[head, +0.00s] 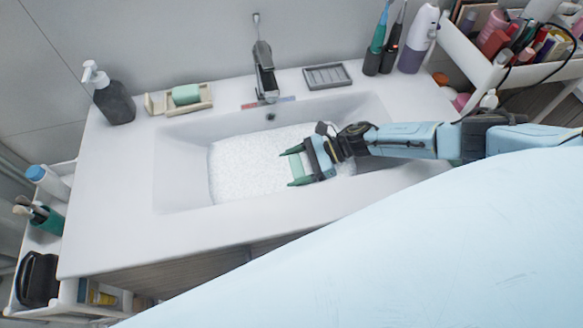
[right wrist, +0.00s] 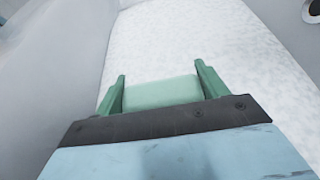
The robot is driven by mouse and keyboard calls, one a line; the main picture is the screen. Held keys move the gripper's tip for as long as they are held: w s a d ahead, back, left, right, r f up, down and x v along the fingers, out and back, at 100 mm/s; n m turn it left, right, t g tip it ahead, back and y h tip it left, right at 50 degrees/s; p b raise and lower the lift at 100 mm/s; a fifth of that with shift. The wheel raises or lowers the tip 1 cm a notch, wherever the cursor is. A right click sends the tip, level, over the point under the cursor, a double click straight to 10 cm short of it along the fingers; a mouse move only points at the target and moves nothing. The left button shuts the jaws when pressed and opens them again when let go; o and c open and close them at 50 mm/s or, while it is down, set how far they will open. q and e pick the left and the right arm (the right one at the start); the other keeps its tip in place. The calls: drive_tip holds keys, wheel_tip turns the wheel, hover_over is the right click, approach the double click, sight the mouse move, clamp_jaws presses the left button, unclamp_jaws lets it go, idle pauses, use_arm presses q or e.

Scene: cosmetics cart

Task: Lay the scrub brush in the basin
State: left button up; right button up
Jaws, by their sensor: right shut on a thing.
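My right gripper (head: 289,168) is over the white basin (head: 182,170), its green fingers pointing left. In the right wrist view a pale green block (right wrist: 163,91) sits between the two fingers, and the gripper is shut on it. I take this block to be the scrub brush; its bristles and underside are hidden. The white speckled surface in the basin lies below it. I cannot tell whether the block touches that surface. My left gripper is not in view.
A faucet (head: 264,72) stands behind the basin. A soap dish (head: 160,102) with a green bar (head: 186,94), a dark pump bottle (head: 112,98) and a grey tray (head: 327,76) stand on the counter. Toothbrushes and a white-purple bottle (head: 418,38) stand at back right. The basin's left side is clear.

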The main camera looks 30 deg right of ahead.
sight(301, 165)
drive_tip(key=o, duration=1)
drive_tip(key=shift+c, duration=0.2)
drive_tip(key=shift+r, duration=0.1)
drive_tip(key=v, duration=0.7)
drive_tip(key=shift+s+d, duration=0.1)
drive_tip(key=shift+d, duration=0.15)
